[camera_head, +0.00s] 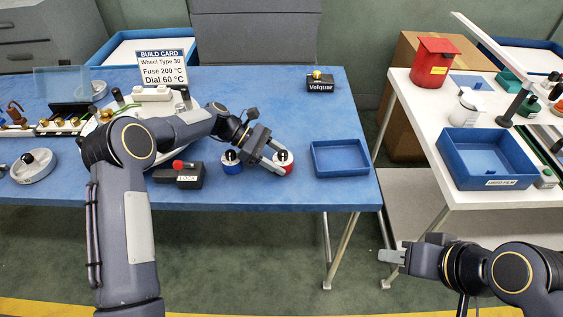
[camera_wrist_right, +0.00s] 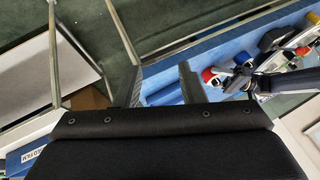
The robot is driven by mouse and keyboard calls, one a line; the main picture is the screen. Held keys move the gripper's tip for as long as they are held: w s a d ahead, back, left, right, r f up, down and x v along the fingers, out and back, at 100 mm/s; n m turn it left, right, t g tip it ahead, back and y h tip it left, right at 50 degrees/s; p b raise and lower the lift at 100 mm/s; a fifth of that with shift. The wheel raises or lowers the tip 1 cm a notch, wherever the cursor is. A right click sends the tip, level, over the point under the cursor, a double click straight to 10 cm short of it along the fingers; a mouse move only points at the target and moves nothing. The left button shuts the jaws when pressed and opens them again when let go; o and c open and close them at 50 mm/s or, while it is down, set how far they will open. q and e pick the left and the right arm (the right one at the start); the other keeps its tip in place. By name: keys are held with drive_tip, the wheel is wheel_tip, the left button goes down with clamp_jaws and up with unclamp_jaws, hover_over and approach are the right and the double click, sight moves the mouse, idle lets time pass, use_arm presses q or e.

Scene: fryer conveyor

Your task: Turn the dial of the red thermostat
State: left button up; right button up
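The red thermostat (camera_head: 287,168) is a small round unit with a white top and a dark dial (camera_head: 282,156). It stands near the front edge of the blue table. My left gripper (camera_head: 281,160) reaches it from the left, its two fingers spread apart with the dial between them. I cannot tell whether a finger touches the dial or the body. My right gripper (camera_head: 384,256) is low in front of the tables, away from the thermostat. The right wrist view shows its two fingers (camera_wrist_right: 158,85) apart with nothing between them.
A blue thermostat (camera_head: 232,166) stands just left of the red one, below my left wrist. A black box with a red button (camera_head: 188,180) is further left. A blue tray (camera_head: 340,172) lies to the right. The build card (camera_head: 163,68) reads "Dial 60 °C". The table centre is clear.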

drive_tip(key=shift+o, duration=1.2)
wheel_tip(320, 180, up, 4)
drive_tip(key=m+g+h, duration=0.1)
drive_tip(key=h, duration=0.4)
hover_over(283, 153)
drive_tip(key=s+a, duration=0.1)
drive_tip(key=s, duration=0.4)
drive_tip(key=x, duration=1.1)
drive_tip(key=shift+w+a+f, duration=0.15)
drive_tip(key=shift+w+f, duration=0.05)
drive_tip(key=shift+f, duration=0.05)
drive_tip(key=shift+c, duration=0.4)
